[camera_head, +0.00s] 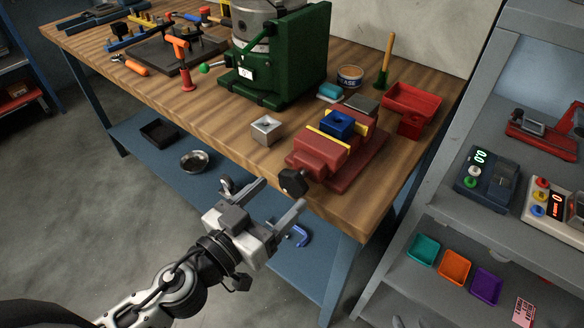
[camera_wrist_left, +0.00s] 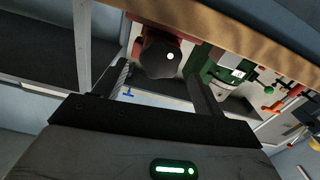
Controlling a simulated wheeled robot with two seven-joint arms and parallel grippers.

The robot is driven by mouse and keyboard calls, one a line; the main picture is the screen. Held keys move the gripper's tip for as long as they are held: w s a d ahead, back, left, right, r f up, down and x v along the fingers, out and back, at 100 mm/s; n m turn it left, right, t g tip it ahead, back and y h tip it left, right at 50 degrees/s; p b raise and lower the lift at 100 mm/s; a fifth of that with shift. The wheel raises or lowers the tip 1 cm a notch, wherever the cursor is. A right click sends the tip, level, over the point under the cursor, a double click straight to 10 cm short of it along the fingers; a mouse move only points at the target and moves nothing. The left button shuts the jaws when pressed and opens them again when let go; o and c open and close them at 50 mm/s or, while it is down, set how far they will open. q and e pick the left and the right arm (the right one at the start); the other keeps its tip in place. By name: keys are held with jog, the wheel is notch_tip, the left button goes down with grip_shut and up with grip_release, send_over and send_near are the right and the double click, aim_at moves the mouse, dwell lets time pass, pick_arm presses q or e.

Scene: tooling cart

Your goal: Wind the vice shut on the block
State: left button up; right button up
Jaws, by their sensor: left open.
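The red vice (camera_head: 318,158) sits near the front edge of the wooden bench, with yellow jaw faces. The blue block (camera_head: 337,124) sits between the jaws; I cannot tell whether both faces touch it. The black vice knob (camera_head: 293,182) sticks out over the bench edge. My left gripper (camera_head: 262,194) is open and empty in front of the bench, its fingers pointing at the knob side. In the left wrist view, the knob (camera_wrist_left: 158,58) appears between and beyond the open fingers of my left gripper (camera_wrist_left: 161,78). My right gripper is not in view.
A grey hollow block (camera_head: 266,131) stands left of the vice, and a green machine (camera_head: 290,60) behind it. A red bin (camera_head: 412,102) is at the back right. A blue lower shelf (camera_head: 222,172) lies under the bench. A grey rack (camera_head: 480,110) stands at right.

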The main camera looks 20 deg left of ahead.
aim_at(289, 186)
pick_arm(q)
jog(key=shift+p+x, duration=0.85)
jog(key=shift+x, duration=1.7)
jog(key=c, duration=1)
